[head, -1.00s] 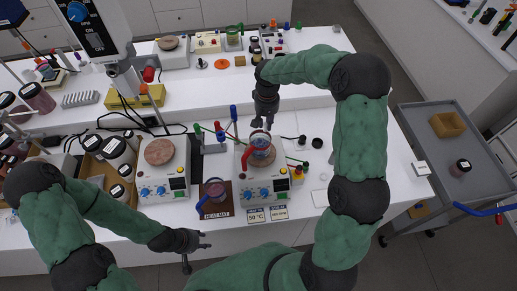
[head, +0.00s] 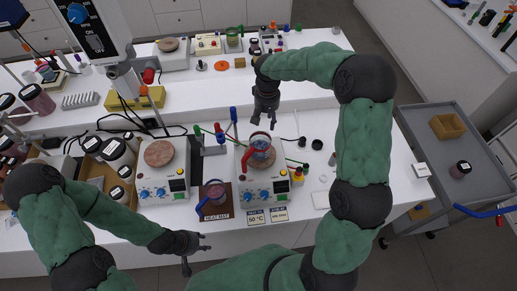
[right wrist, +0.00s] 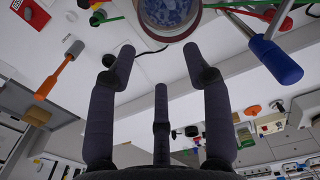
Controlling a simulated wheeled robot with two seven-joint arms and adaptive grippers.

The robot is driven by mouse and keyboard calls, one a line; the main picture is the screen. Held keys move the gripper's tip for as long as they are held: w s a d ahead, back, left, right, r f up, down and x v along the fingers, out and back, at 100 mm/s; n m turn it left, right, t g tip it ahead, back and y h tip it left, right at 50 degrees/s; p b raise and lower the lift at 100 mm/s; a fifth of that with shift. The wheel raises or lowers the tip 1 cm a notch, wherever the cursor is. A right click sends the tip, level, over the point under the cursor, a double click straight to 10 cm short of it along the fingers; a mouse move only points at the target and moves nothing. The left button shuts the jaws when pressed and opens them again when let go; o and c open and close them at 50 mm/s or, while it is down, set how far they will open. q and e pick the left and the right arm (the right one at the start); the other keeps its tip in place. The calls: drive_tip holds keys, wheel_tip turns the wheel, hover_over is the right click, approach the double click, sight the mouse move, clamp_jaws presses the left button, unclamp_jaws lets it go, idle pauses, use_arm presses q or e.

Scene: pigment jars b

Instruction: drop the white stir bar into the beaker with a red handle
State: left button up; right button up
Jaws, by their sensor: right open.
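The beaker with a red handle (head: 261,146) stands upright on the right hot plate (head: 264,187). Its rim and bluish contents also show at the top of the right wrist view (right wrist: 168,12). My right gripper (head: 264,124) is just behind the beaker, apart from it. In the right wrist view its fingers (right wrist: 165,70) are spread with nothing between them. I cannot make out the white stir bar in any view.
A second beaker (head: 215,191) with a blue handle stands on a dark heat mat (head: 217,213). A left hot plate (head: 163,187) is beside it. Upright coloured rods (head: 233,115) stand close left of the right gripper. A grey cart (head: 431,165) is at the right.

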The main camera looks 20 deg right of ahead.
wheel_tip(320, 180, up, 9)
drive_tip(key=shift+r, duration=0.2)
idle(0.6)
